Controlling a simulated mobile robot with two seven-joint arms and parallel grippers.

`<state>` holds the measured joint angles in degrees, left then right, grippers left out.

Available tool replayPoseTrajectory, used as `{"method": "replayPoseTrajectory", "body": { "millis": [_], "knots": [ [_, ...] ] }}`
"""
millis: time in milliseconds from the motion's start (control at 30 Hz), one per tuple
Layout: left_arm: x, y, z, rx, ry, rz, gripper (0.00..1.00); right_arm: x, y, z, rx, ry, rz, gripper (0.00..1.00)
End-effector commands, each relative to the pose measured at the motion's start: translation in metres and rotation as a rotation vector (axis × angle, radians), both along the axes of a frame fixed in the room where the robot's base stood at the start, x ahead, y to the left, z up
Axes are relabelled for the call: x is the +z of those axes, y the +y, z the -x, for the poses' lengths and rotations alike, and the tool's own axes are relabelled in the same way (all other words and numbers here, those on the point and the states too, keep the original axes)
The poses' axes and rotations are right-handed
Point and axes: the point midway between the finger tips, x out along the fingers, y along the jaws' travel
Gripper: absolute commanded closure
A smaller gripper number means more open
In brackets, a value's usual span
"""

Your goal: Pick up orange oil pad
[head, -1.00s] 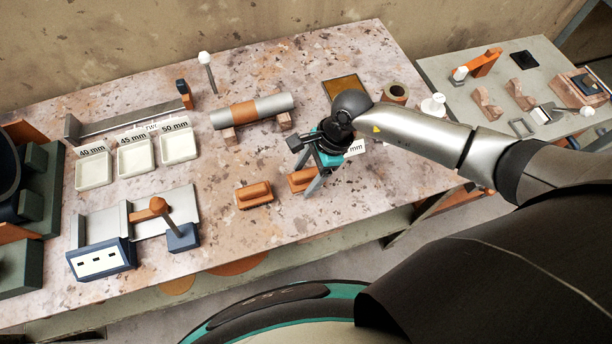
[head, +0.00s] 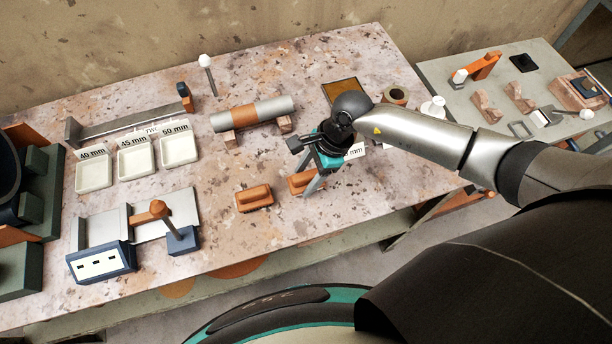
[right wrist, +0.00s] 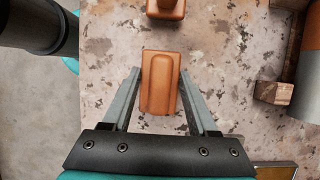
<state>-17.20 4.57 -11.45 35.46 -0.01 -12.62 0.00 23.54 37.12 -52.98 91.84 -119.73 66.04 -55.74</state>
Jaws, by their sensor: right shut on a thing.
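Two similar orange pads with raised grips lie near the front of the stone-patterned table. The right-hand pad (head: 298,181) is partly hidden behind my right gripper (head: 309,186) in the head view. In the right wrist view this pad (right wrist: 160,82) sits between the two grey fingers of my right gripper (right wrist: 160,88), which is shut on it. The pad appears to be at table level; I cannot tell any gap under it. The other pad (head: 254,197) lies free to its left, and it also shows at the top of the wrist view (right wrist: 165,8). My left gripper is not in view.
A grey pipe with an orange band (head: 243,115) rests on wooden blocks behind the pads. A brown framed plate (head: 342,88) lies behind my right gripper.

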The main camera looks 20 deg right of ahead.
Motion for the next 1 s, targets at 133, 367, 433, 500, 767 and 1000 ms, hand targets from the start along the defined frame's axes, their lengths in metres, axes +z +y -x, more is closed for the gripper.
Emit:
{"method": "replayPoseTrajectory", "body": {
  "millis": [133, 367, 433, 500, 767, 1000],
  "knots": [
    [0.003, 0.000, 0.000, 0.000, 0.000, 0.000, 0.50, 0.017, -0.001, -0.001, 0.002, -0.003, 0.001, 0.99],
    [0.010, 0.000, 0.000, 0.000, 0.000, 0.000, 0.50, 0.077, -0.001, -0.002, 0.003, -0.009, 0.001, 0.99],
    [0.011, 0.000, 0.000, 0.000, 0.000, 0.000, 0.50, 0.099, -0.001, -0.002, 0.003, -0.009, 0.001, 0.99],
    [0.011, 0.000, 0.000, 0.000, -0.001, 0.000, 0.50, 0.119, 0.000, -0.001, 0.004, -0.008, 0.001, 0.99],
    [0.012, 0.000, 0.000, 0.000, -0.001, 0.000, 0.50, 0.175, 0.000, -0.001, 0.002, -0.005, 0.001, 0.99],
    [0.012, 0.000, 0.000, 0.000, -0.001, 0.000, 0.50, 0.194, 0.000, 0.000, 0.001, -0.002, 0.001, 0.99]
  ]
}}
